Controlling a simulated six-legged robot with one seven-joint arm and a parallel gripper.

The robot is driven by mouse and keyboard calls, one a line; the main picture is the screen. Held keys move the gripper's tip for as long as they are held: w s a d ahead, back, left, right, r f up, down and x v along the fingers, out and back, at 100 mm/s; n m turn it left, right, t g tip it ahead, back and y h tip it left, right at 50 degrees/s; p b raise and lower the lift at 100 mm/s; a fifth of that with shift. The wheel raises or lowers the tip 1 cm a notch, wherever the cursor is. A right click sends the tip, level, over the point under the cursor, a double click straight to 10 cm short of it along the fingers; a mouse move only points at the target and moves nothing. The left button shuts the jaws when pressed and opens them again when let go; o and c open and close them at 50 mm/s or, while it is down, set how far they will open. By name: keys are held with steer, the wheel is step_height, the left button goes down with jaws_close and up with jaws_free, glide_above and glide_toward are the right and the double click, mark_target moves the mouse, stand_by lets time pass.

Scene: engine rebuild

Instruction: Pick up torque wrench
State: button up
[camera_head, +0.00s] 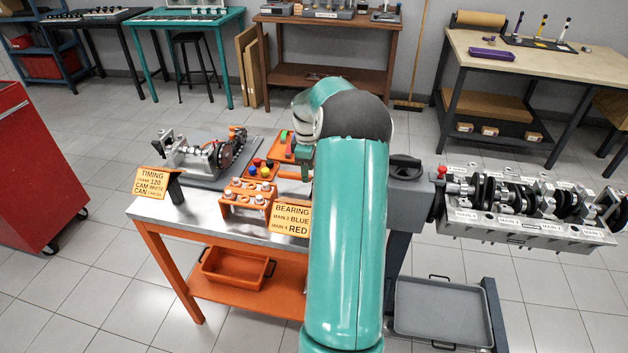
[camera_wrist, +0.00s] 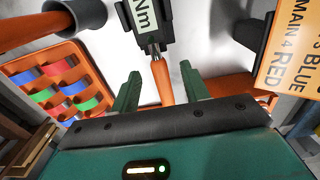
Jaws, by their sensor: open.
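In the wrist view, a dark block with an "Nm" label (camera_wrist: 143,20), a short metal shaft and an orange grip (camera_wrist: 162,80) look like the torque wrench. My gripper (camera_wrist: 160,72) is open, with one green finger on each side of the orange grip. The fingers look apart from the grip, and its lower end is hidden behind the gripper body. In the head view, my gripper (camera_head: 304,158) is over the right part of the steel-topped workbench (camera_head: 205,218), mostly hidden by my arm. I cannot make out the wrench there.
An orange tray of coloured bearing shells (camera_wrist: 62,85) lies left of my gripper. A "BEARING" sign (camera_head: 291,220) stands close on the right, and a "TIMING" sign (camera_head: 152,182) at the bench's left. A crankshaft engine block (camera_head: 530,228) is on a stand at right.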

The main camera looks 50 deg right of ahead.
steer(key=shift+f, duration=2.8)
jaws_close()
